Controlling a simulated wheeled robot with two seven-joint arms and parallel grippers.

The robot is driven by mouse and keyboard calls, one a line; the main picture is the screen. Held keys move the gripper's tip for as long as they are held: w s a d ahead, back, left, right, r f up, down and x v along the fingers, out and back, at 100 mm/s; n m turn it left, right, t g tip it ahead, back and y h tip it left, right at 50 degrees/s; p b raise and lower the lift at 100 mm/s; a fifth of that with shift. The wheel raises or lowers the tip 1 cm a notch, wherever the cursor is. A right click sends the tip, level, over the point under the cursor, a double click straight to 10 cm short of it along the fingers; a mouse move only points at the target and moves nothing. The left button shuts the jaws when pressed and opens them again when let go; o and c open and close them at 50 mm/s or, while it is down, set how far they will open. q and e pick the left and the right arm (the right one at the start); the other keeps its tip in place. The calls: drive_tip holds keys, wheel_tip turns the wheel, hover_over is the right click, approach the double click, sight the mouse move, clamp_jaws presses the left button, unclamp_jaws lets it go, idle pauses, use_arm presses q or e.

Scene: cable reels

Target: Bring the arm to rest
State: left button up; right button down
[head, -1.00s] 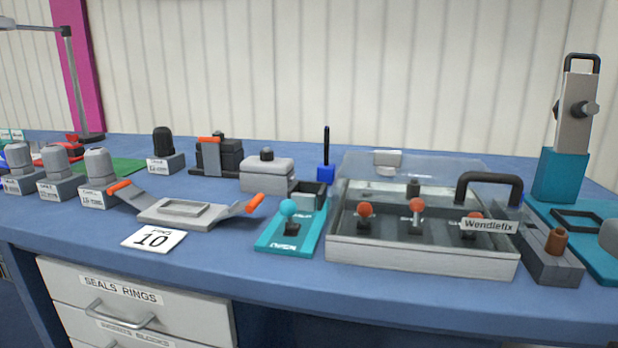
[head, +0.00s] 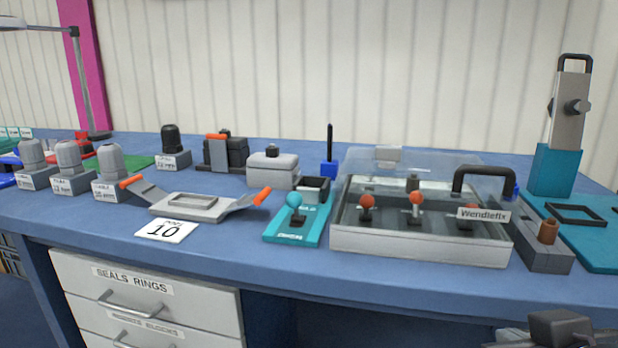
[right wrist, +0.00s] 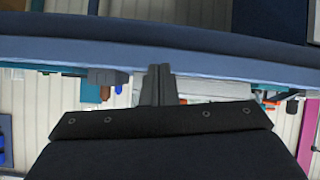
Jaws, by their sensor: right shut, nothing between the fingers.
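My right gripper (head: 556,328) shows at the lower right corner of the head view, in front of and below the bench's front edge, partly cut off by the frame. In the right wrist view, its two dark fingers (right wrist: 158,84) are together with nothing between them. The bench (head: 400,278) edge runs across that view beyond the fingertips, and the picture there is upside down. The gripper is apart from everything on the bench. My left gripper is in neither view.
A clear-lidded box (head: 420,246) with red-knobbed levers stands nearest, beside a grey block with a brown peg (head: 548,232) and a teal stand (head: 556,170). A teal lever plate (head: 296,226), a grey orange-handled tray (head: 190,206) and drawers (head: 150,295) are farther left.

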wheel_tip(320, 180, down, 24)
drive_tip(key=s+m+g+y, duration=0.2)
drive_tip(key=s+g+y, duration=0.1)
drive_tip(key=g+y, duration=0.25)
wheel_tip(320, 180, up, 31)
drive_tip(key=p, duration=3.1)
drive_tip(key=shift+w+a+r+n+y, duration=0.2)
drive_tip(key=shift+a+n+y, duration=0.1)
drive_tip(key=shift+a+y, duration=0.1)
